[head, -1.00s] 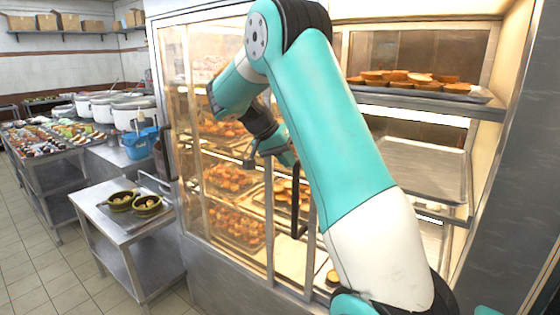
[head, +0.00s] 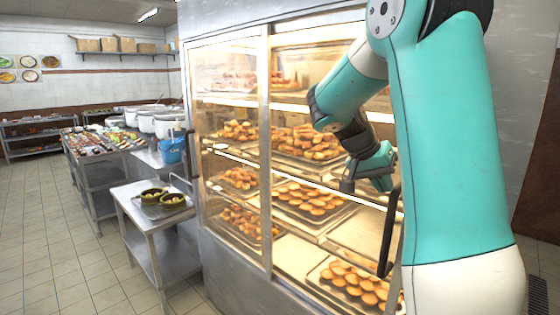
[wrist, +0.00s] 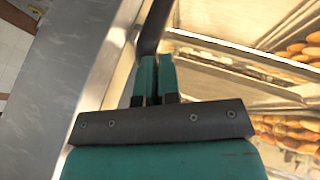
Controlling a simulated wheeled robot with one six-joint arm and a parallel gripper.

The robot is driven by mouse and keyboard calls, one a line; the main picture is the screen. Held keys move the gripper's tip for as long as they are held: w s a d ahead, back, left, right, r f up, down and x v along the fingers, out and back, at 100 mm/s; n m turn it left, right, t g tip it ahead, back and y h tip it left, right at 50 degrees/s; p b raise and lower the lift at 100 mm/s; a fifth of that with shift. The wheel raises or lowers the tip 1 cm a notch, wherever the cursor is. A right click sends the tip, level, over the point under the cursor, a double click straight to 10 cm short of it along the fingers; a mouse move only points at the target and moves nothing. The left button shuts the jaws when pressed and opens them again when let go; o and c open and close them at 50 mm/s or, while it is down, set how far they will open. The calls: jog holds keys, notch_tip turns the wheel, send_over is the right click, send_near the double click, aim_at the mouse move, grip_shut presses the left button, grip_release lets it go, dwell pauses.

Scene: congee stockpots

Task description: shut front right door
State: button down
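The glass-fronted pastry cabinet (head: 266,150) fills the middle of the head view. The front right door's dark upright bar handle (head: 387,240) shows beside my arm. It also runs down to my fingertips in the wrist view (wrist: 154,25). My gripper (head: 388,184) is at the upper part of the handle. In the wrist view its teal fingers (wrist: 157,78) are close together around the bar, and they appear shut on it. My arm hides the cabinet's right side and much of the door, so I cannot tell the remaining gap.
Trays of pastries (head: 305,200) stand on the cabinet shelves. Tiled floor (head: 60,240) is open at the left.

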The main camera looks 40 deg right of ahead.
jog(key=shift+s+d+f+b, duration=0.15)
jog(key=shift+s+b, duration=0.25)
jog(key=shift+s, duration=1.9)
jog(key=shift+s, duration=0.1)
jog(key=w+a+r+p, duration=0.2)
jog(key=w+a+r, duration=0.4)
jog(key=w+r, duration=0.1)
jog(key=shift+w+r, duration=0.25)
jog(key=shift+r, duration=0.65)
